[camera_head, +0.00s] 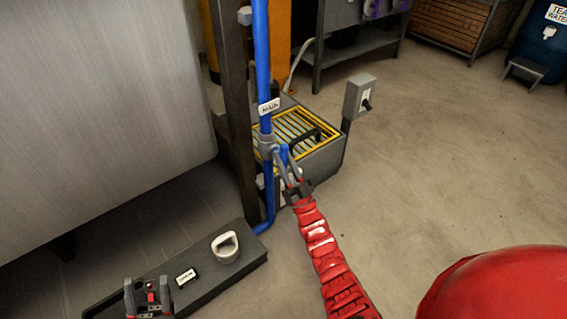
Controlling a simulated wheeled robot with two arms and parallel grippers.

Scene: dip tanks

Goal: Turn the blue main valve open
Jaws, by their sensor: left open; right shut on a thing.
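A vertical blue pipe (262,60) carries a white tag reading MAIN (268,106). Below the tag is a grey valve body (266,143). The blue valve handle (284,153) shows as a short piece just right of the pipe, partly hidden by gripper fingers. My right gripper (282,160), on the red arm, is shut on this handle. The handle's exact angle is hard to tell. My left gripper (148,292) is open and empty at the lower left, over the dark low bench and away from the valve.
A large grey tank (90,100) fills the left, beside a dark post (235,120). The dark bench (255,262) holds a white cup-like thing (226,246). A yellow-edged grate (290,130) and a grey switch box (359,97) stand behind the valve.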

